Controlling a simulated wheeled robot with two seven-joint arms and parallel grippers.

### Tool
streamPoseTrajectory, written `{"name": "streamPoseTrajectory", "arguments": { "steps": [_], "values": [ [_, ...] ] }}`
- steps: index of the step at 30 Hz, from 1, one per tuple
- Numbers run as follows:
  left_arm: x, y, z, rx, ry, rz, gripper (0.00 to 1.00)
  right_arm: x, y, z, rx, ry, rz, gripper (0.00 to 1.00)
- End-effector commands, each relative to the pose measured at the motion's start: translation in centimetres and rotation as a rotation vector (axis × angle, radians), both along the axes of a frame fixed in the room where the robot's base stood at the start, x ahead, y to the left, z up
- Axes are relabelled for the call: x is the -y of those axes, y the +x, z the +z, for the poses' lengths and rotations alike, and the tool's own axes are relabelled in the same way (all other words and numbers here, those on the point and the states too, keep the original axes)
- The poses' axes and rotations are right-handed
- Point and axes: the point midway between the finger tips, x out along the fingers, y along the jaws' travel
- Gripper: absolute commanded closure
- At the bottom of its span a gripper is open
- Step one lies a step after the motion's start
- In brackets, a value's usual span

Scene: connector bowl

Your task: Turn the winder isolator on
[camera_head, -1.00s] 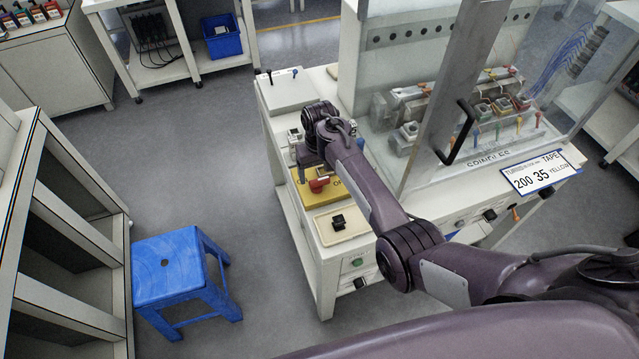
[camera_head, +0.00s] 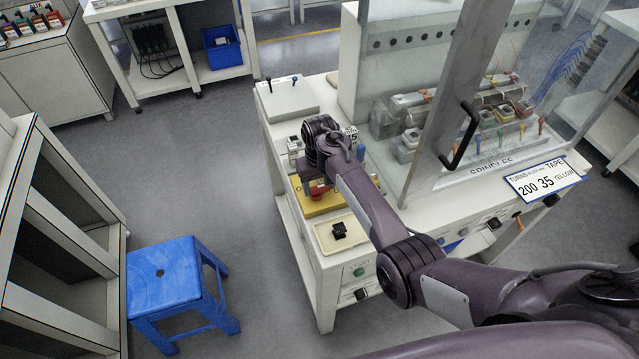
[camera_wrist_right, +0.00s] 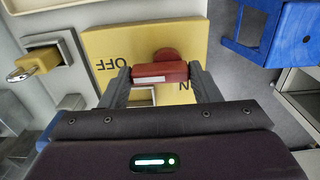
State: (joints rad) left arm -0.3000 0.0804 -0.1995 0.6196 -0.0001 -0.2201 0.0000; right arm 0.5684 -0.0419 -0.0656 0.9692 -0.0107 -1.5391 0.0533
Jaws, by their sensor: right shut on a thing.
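The winder isolator is a yellow plate (camera_wrist_right: 115,43) with a red handle (camera_wrist_right: 160,74) carrying a white stripe. OFF reads upside down left of the handle; part of ON shows below right, partly hidden by a finger. My right gripper (camera_wrist_right: 163,80) is shut on the red handle, one finger at each end of it. In the head view the yellow plate (camera_head: 323,204) is on the white bench, and my right gripper (camera_head: 316,175) hides most of the red handle (camera_head: 318,189). My left gripper is not in view.
A clear guard with a black handle (camera_head: 460,137) stands to the right. A blue stool (camera_head: 165,278) stands left on open floor.

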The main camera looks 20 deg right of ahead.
Motion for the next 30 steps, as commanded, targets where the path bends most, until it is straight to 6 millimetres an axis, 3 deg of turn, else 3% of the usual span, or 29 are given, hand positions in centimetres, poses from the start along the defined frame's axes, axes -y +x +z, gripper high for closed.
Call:
{"name": "streamPoseTrajectory", "arguments": {
  "steps": [11,30],
  "values": [
    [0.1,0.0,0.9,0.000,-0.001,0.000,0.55,0.0,0.1,0.1,-0.001,-0.001,0.125,0.66],
    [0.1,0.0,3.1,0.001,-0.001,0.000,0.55,-0.2,0.6,0.1,-0.001,-0.001,0.709,0.66]
  ]
}}
